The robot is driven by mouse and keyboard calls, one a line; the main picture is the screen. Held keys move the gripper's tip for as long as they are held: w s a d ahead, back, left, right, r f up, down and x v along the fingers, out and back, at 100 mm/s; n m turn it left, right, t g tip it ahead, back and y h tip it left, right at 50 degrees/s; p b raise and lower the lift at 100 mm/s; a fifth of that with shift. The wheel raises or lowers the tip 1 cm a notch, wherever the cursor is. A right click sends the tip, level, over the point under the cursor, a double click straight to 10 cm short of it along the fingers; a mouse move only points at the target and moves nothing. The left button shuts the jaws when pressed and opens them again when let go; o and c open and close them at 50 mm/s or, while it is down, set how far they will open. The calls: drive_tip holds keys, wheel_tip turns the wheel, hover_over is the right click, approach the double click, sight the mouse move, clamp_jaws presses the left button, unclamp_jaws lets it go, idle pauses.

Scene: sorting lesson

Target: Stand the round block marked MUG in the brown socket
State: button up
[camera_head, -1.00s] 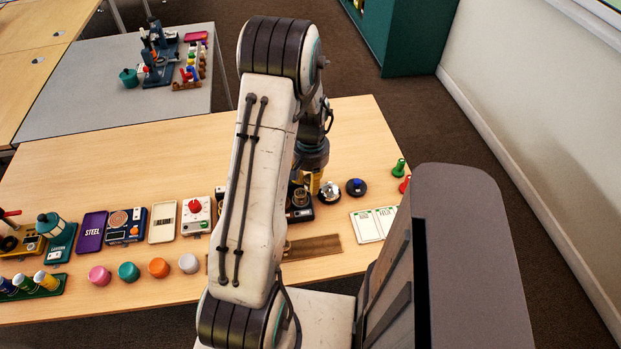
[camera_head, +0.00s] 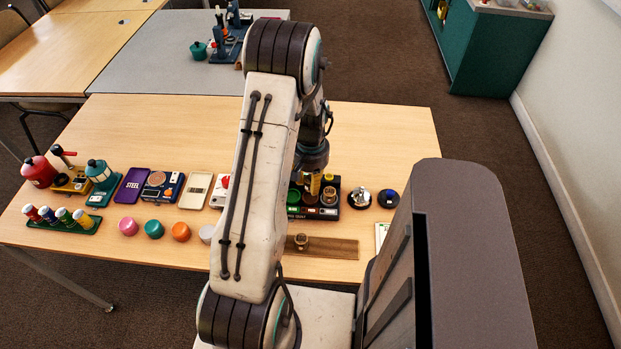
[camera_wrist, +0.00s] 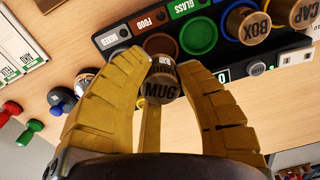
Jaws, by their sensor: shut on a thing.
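The round brown block marked MUG (camera_wrist: 160,90) is between the yellow fingers of my gripper (camera_wrist: 158,75) in the wrist view, and they are shut on it. A brown ring-shaped socket (camera_wrist: 160,43) shows just beyond the block, on the dark board (camera_wrist: 224,72). The block looks apart from the socket, but its height above the board is unclear. Green and blue sockets lie beside it. In the head view the board (camera_head: 328,212) is partly hidden by my arm, and only a little of the yellow fingers shows above it.
A block marked BOX (camera_wrist: 248,25) and one marked CAP stand on the board's right part in the wrist view. In the head view, a small round piece sits on a wooden strip (camera_head: 335,248), and two round domed items (camera_head: 360,198) stand right of the board.

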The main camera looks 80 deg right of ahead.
sight(311, 198)
drive_tip(key=shift+f+b, duration=0.35)
drive_tip(key=shift+f, duration=1.55)
drive_tip(key=shift+b, duration=0.4)
drive_tip(key=shift+f+b, duration=0.55)
drive_tip(key=shift+f, duration=0.05)
idle(0.7)
drive_tip(key=o, duration=0.5)
drive_tip(key=shift+o, duration=0.2)
drive_tip(key=shift+r, duration=0.1)
drive_tip(key=shift+d+r+p, duration=0.1)
drive_tip(key=shift+r+p, duration=3.4)
drive_tip(key=shift+r, duration=1.95)
